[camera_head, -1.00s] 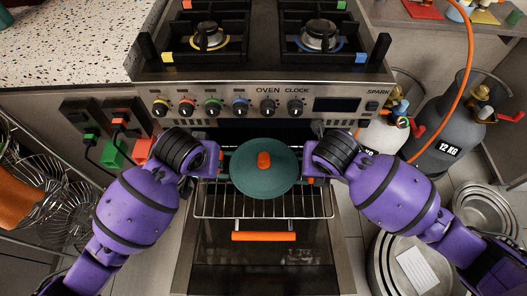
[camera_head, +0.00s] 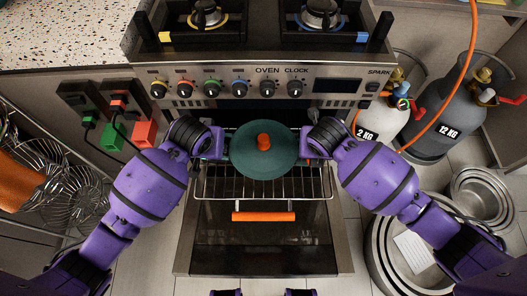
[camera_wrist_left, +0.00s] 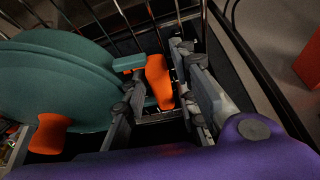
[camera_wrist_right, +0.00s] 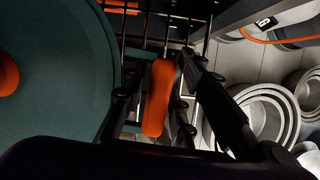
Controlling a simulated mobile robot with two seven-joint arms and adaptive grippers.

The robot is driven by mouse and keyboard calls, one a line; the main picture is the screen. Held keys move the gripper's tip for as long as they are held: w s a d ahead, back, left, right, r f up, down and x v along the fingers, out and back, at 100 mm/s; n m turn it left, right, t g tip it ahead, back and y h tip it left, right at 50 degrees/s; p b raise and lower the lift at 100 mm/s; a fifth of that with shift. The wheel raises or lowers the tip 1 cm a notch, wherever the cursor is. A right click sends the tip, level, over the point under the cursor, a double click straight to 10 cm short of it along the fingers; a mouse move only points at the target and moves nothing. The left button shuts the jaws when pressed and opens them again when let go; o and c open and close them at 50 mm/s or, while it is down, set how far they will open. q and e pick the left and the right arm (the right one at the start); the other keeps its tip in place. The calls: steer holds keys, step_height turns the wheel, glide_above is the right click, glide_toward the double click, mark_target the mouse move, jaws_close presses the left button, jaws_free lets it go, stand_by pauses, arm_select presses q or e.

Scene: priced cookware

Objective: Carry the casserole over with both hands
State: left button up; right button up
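The dark teal casserole (camera_head: 250,170) sits level on the wire rack (camera_head: 225,190) of the open oven. Its lid has an orange knob (camera_head: 264,141). My left gripper (camera_head: 216,145) is at its left side handle; in the left wrist view its fingers close in on both sides of the orange handle grip (camera_wrist_left: 158,80). My right gripper (camera_head: 310,145) is at the right side; the right wrist view shows its fingers closely flanking the other orange grip (camera_wrist_right: 158,98). Contact at the finger pads is partly hidden.
The open oven door (camera_head: 255,250) with its orange bar (camera_head: 263,216) lies below the rack. The stove's knob panel (camera_head: 265,85) is just above the casserole. Gas cylinders (camera_head: 440,120) and steel pots (camera_head: 400,255) stand at right, wire baskets (camera_head: 75,205) at left.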

arm_select(q)
steer(key=shift+w+f, duration=0.25)
steer(key=shift+f, duration=0.25)
arm_select(e)
steer(key=shift+w+f, duration=0.25)
steer(key=shift+f, duration=0.25)
arm_select(q)
jaws_close()
arm_select(e)
jaws_close()
arm_select(q)
steer(key=shift+d, duration=0.1)
